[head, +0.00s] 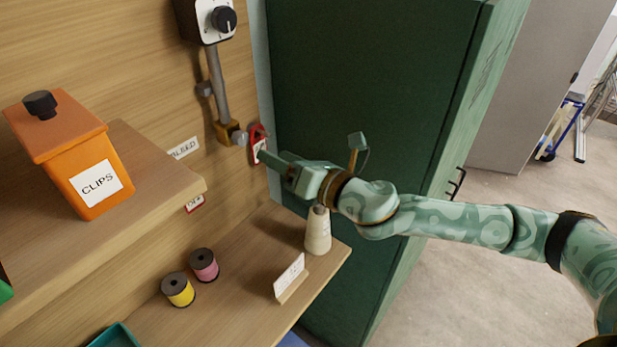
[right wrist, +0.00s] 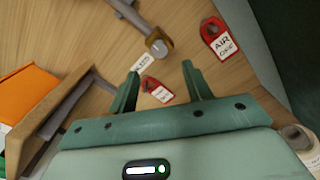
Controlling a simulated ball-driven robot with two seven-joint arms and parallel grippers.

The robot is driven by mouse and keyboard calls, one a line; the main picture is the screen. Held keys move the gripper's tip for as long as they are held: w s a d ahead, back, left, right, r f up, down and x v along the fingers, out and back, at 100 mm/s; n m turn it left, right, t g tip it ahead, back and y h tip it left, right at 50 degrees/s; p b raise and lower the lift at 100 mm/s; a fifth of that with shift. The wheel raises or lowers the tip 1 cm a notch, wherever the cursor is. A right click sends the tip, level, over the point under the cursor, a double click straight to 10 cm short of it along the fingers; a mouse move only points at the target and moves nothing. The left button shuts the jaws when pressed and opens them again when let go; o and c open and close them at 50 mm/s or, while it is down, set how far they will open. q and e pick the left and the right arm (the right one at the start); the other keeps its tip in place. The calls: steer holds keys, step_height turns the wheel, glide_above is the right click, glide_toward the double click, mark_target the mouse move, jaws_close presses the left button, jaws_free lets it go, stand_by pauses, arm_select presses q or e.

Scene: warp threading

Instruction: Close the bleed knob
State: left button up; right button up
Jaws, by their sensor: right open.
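The bleed knob (head: 240,138) is a small grey knob on the brass fitting (head: 226,132) at the bottom of a grey pipe on the wooden wall. In the right wrist view the knob (right wrist: 160,48) lies just beyond the fingertips, roughly between them. A white BLEED label (head: 184,148) is on the wall beside it. My right gripper (head: 270,158) reaches in from the right, to the right of and slightly below the knob. My left gripper is not in view.
A red tag (head: 258,144) hangs right of the knob, and another red tag (head: 195,203) is below. An orange CLIPS bin (head: 90,160) stands on the upper shelf (head: 170,185). Spools and a pale cone (head: 318,232) stand on the lower shelf. A green cabinet (head: 370,70) is behind my arm.

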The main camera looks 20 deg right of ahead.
steer(key=b+v, duration=0.2)
steer(key=v, duration=0.5)
